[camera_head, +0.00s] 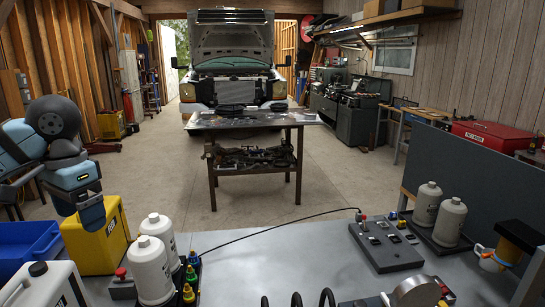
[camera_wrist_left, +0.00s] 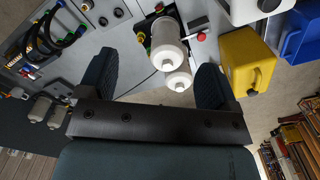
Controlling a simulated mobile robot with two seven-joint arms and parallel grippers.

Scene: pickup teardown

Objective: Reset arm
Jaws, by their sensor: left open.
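My left arm comes in at the left of the head view. My left gripper (camera_head: 92,218) hangs over the bench's left side, by the yellow container. The left wrist view shows my left gripper (camera_wrist_left: 153,75) with its two dark fingers wide apart. Two white bottles with white caps (camera_wrist_left: 168,45) show between and beyond the fingers; I see no finger touching them. The same bottles (camera_head: 152,270) stand in a dark tray at the front left of the bench. My right gripper is not in view.
The yellow container (camera_head: 97,240), blue bin (camera_head: 25,245) and white jug (camera_head: 45,288) crowd the left. The grey bench top (camera_head: 270,255) is clear mid-bench. A table (camera_head: 250,120) stands before the truck.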

